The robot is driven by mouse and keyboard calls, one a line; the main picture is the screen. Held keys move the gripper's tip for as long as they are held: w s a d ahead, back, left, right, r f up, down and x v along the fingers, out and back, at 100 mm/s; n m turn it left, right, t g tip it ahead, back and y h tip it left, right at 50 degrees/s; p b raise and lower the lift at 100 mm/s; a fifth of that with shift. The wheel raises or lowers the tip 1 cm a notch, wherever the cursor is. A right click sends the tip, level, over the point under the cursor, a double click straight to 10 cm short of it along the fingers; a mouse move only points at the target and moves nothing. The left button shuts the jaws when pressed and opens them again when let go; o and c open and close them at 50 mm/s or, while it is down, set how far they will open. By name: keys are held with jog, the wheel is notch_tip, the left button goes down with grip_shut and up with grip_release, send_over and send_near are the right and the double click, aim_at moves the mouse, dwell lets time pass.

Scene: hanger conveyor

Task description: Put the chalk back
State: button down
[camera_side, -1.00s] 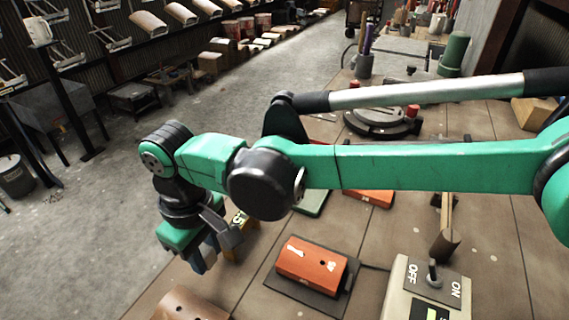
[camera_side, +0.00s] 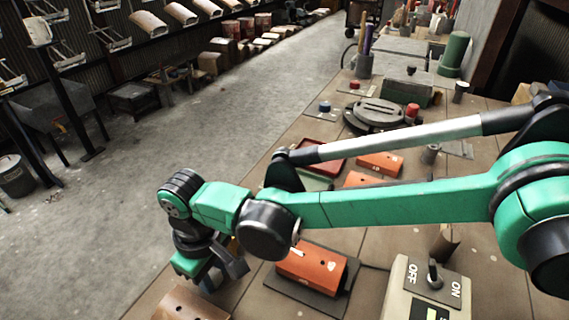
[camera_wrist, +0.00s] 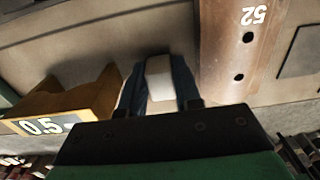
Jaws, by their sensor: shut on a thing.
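My gripper (camera_side: 222,275) is low over the front left part of the workbench in the side view. It is left of an orange block on a dark mat. In the wrist view the gripper (camera_wrist: 158,90) is shut on a pale, blunt piece, by its look the chalk (camera_wrist: 160,78). The chalk lies between the two dark fingers. In the side view the fingers hide it. I cannot tell whether the chalk touches the surface below.
The orange block (camera_side: 312,268) and an ON/OFF switch box (camera_side: 430,290) are to the right.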

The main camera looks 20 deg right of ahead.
jog(key=c, duration=0.5)
grip_release()
jog(key=shift+c, duration=0.2)
jog(key=shift+r, duration=2.85)
jog(key=w+d+r+m+t+y, duration=0.15)
jog(key=d+r, duration=0.35)
jog(key=d, duration=0.5)
jog(key=w+d+r+m+t, duration=0.25)
jog(key=d+r, duration=0.25)
jog(key=d, duration=0.5)
jog(key=s+d+f+m+t, duration=0.1)
jog(key=s+d+m, duration=0.1)
jog(key=s+d, duration=0.2)
jog(key=s+d+f+m+t+h, duration=0.1)
jog(key=s+d+m+t, duration=0.1)
jog(key=d, duration=0.9)
jog(key=shift+s+f+m, duration=0.15)
jog(key=shift+s+m, duration=0.35)
jog(key=shift+s, duration=0.5)
